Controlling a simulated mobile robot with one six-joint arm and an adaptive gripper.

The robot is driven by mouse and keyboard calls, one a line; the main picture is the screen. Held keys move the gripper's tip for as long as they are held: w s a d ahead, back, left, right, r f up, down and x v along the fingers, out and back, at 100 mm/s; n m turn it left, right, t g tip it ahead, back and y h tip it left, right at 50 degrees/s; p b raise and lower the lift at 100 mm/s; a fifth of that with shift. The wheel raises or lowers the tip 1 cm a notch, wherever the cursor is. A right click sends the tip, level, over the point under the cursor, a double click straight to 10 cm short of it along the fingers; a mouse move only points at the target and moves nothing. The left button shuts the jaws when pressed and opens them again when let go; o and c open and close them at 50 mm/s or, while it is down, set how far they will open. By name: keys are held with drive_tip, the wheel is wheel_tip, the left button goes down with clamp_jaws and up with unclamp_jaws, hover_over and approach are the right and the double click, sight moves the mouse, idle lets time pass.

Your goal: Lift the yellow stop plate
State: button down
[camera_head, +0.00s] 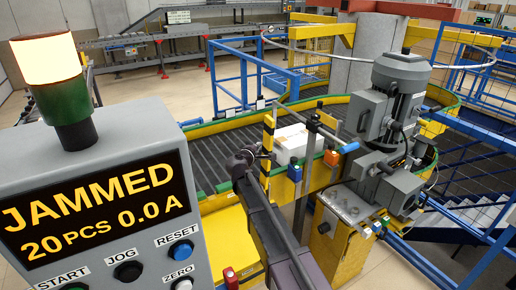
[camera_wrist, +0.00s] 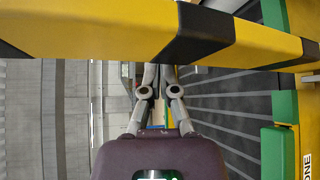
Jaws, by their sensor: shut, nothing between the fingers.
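A yellow-and-black striped plate (camera_head: 267,143), which I take for the stop plate, stands upright at the conveyor's near edge in the head view. In the wrist view the striped piece (camera_wrist: 90,28) crosses the top of the picture. My gripper (camera_head: 243,160) is right beside it, to its left in the head view. In the wrist view my gripper's fingers (camera_wrist: 158,74) are close together and empty. Their tips run up to the striped piece and are hidden there, so I cannot tell whether they touch it.
A white box (camera_head: 291,144) sits on the dark roller conveyor (camera_head: 215,150) behind the plate. A grey motor unit (camera_head: 392,105) stands to the right. The control panel (camera_head: 95,195) at the left reads JAMMED, 20 PCS, 0.0 A. Blue railings (camera_head: 245,75) stand behind.

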drive_tip(key=s+a, duration=0.5)
drive_tip(key=s, duration=0.2)
drive_tip(key=shift+f, duration=0.15)
idle(0.3)
drive_tip(key=shift+w, duration=0.1)
